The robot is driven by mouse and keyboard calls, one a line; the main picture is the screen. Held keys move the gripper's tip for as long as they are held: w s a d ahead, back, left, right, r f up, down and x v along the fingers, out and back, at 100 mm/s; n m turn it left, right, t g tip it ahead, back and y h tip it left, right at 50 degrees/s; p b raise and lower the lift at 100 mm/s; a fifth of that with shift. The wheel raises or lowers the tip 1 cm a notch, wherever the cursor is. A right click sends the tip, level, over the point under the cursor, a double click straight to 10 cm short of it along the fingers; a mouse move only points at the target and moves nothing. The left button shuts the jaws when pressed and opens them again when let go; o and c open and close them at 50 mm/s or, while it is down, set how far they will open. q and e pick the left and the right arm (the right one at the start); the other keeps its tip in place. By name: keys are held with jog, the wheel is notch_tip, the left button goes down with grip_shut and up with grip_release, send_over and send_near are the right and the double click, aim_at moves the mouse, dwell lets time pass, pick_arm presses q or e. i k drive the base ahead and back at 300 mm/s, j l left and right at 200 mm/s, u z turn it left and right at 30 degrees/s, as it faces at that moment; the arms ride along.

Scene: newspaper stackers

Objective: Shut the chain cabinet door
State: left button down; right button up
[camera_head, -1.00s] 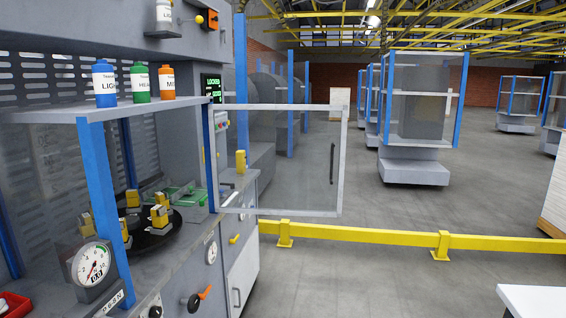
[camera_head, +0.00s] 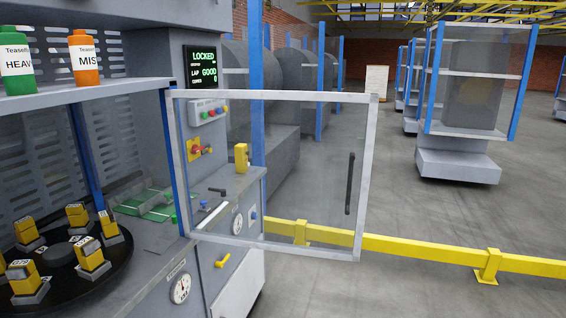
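The cabinet door (camera_head: 290,170) is a clear panel in a light grey metal frame. It stands open, swung out to the right from a blue post (camera_head: 176,160) of the grey machine cabinet. A dark upright handle (camera_head: 349,184) is near its free right edge. Through the cabinet's open front I see a black round turntable (camera_head: 115,268) with several yellow blocks on it. Neither of my grippers is in view.
A green bottle (camera_head: 16,68) and an orange bottle (camera_head: 86,62) stand on the shelf above the turntable. A yellow floor rail (camera_head: 430,252) runs behind the door to the right. A display (camera_head: 204,68) reads LOCKED. The grey floor (camera_head: 420,295) at the front right is clear.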

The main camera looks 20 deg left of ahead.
aim_at(373, 100)
jog(key=i+z, duration=0.2)
jog(key=i, duration=0.45)
jog(key=i+j+z, duration=0.1)
jog(key=i+z, duration=0.15)
jog(key=i, duration=0.4)
jog(key=i+l+u, duration=0.1)
jog(key=i+u, duration=0.2)
jog(key=i+l+u, duration=0.3)
jog(key=i, duration=0.15)
jog(key=i+u, duration=0.1)
jog(key=u, duration=0.35)
jog(key=i+l+u, duration=0.1)
jog(key=u, duration=0.4)
jog(key=i+l+u, duration=0.1)
jog(key=u, duration=0.35)
jog(key=l+u, duration=0.25)
jog(key=u, duration=0.25)
jog(key=i+l+u, duration=0.1)
jog(key=u, duration=0.3)
jog(key=l+u, duration=0.6)
jog(key=u, duration=0.2)
jog(key=l+u, duration=0.25)
jog(key=u, duration=0.15)
